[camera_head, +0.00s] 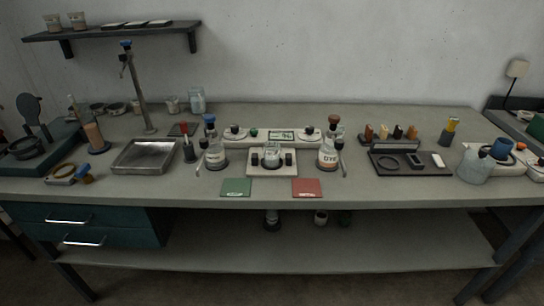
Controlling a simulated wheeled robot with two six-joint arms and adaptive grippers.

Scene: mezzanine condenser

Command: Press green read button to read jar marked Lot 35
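A small clear jar (272,155) with a pale label sits in a pale holder (272,171) with dark blocks either side; I cannot read its lot number. Behind it is a pale instrument with a lit greenish display (282,135) that seems to read 96. A small green button (253,132) is left of the display, between two round pale-and-dark parts. A blue-stoppered bottle (214,156) stands left of the jar, and a brown-stoppered bottle (328,156) labelled DYE stands right. Neither of my grippers is in view.
A green card (236,187) and a red card (307,188) lie at the bench front. A metal tray (146,155) is at left, a dark tray (410,163) at right. A tall stand (138,95) rises behind the metal tray.

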